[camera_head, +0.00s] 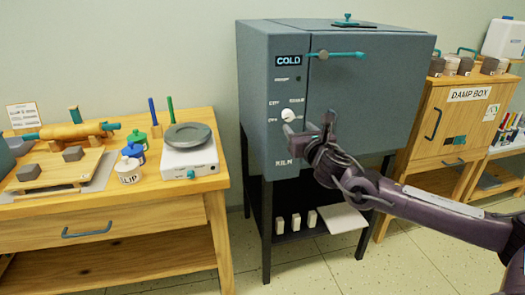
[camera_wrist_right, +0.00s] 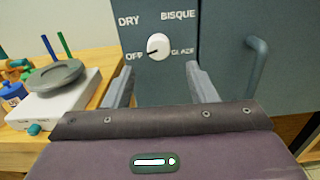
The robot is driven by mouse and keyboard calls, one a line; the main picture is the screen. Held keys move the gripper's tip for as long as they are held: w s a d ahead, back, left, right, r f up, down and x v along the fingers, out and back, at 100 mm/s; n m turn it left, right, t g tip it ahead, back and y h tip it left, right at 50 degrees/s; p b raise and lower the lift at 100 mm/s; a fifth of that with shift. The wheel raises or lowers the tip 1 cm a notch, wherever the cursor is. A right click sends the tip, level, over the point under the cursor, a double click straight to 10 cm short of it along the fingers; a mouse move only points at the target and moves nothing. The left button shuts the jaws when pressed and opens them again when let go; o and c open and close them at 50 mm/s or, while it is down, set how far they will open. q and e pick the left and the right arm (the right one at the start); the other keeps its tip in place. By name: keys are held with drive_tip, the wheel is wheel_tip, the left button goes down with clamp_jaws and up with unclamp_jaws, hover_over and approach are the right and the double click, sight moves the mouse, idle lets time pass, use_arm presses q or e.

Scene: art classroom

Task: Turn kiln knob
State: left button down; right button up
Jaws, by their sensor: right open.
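The kiln (camera_head: 345,85) is a dark grey box on legs, its door shut and its display reading COLD. Its white round knob (camera_head: 288,115) is on the front panel, left of the door; it also shows in the right wrist view (camera_wrist_right: 158,46). The knob's dark pointer aims left at OFF, with DRY, BISQUE and GLAZE marked around it. My right gripper (camera_head: 309,131) is open and empty in front of the panel. In the right wrist view its fingers (camera_wrist_right: 161,76) stand either side and below the knob, apparently short of it. My left gripper is out of view.
A teal latch handle (camera_head: 335,54) crosses the kiln door's top, and a grey vertical handle (camera_wrist_right: 257,65) stands right of the knob. A wooden table (camera_head: 75,206) with a white scale (camera_head: 190,160) is left; the damp box (camera_head: 450,120) is right.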

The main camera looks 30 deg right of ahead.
sight(290, 118)
drive_tip(key=p+x, duration=0.1)
drive_tip(key=x, duration=0.6)
drive_tip(key=shift+w+r, duration=0.1)
drive_tip(key=shift+w, duration=0.3)
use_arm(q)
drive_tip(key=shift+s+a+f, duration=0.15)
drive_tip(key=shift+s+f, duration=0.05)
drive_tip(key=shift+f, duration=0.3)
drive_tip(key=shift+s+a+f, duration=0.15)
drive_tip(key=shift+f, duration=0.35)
use_arm(e)
drive_tip(key=c, duration=1)
